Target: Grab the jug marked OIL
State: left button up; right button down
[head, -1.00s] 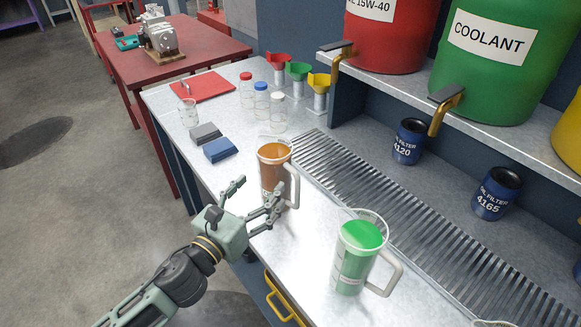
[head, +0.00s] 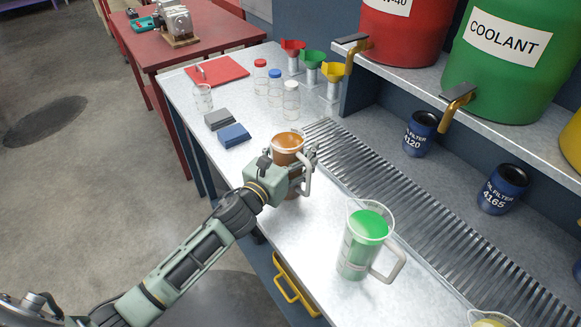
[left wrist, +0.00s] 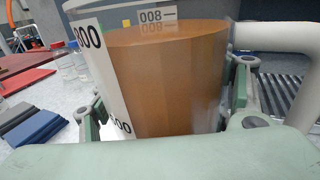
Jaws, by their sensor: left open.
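A clear jug of brown-orange liquid (head: 287,143) stands upright on the metal bench, with its pale handle on the right. In the left wrist view the jug (left wrist: 170,80) fills the middle, showing printed volume numbers; I cannot read an OIL mark. My left gripper (head: 290,172) is open around the jug, one finger on each side. In the left wrist view its fingers (left wrist: 165,115) flank the jug, the right one close to the handle. Whether they touch it I cannot tell. A jug of green liquid (head: 364,240) stands nearer on the bench. My right gripper is not in view.
Several clear bottles, a red mat (head: 218,70) and coloured funnels (head: 313,62) stand farther back. A slotted drain grate (head: 400,220) runs along the right. Drums and oil filters (head: 421,133) are beyond it.

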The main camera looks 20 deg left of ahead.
pick_arm(q)
jog(key=shift+c, duration=0.4)
grip_shut()
dwell(0.4)
jog(key=shift+r, duration=0.15)
dwell(0.4)
